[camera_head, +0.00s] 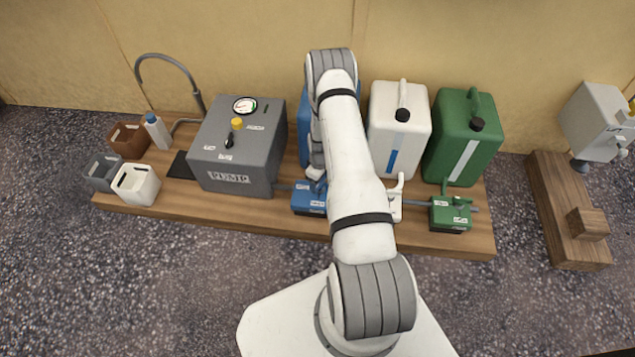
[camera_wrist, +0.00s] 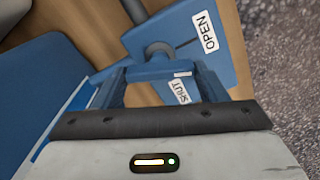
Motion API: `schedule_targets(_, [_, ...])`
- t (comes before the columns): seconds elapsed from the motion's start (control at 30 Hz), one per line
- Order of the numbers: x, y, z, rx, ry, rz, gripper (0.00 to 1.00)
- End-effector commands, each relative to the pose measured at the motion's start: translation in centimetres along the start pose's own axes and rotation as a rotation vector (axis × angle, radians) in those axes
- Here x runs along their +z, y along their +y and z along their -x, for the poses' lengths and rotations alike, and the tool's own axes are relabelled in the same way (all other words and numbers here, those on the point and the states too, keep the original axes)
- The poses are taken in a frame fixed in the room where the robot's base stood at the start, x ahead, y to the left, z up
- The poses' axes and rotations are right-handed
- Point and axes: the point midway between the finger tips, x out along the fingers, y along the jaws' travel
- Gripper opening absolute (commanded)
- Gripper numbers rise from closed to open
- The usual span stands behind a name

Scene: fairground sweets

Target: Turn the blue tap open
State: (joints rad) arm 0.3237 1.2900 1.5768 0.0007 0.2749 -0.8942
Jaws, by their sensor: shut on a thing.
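The blue tap (camera_head: 308,197) sits on the wooden bench, in line with a grey pipe to the right of the pump. In the wrist view the blue tap block (camera_wrist: 222,62) carries a white OPEN label and a SHUT label. The blue tap handle (camera_wrist: 160,71) lies close to the SHUT label, with a grey round stem beside it. My gripper (camera_wrist: 152,82) is shut on the handle. In the head view my gripper (camera_head: 317,173) is at the blue tap, partly hidden by my arm. The handle's exact angle is hard to tell.
The grey pump (camera_head: 235,155) stands left of the tap. A blue canister (camera_head: 303,130), mostly hidden by my arm, stands behind it. A white canister (camera_head: 398,128), a green canister (camera_head: 462,138), a white tap (camera_head: 395,200) and a green tap (camera_head: 450,213) are to the right.

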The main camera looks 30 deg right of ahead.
Motion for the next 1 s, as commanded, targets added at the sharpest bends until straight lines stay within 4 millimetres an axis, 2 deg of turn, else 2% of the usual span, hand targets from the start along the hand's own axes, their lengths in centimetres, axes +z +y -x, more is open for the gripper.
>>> schedule_targets(0.2, [-0.21,0.26,0.02,0.007,0.005,0.18,0.43])
schedule_targets(0.5, [-0.1,0.38,0.09,0.008,0.004,0.351,0.43])
schedule_targets(1.0, [0.01,0.56,0.18,0.01,0.004,0.425,0.43])
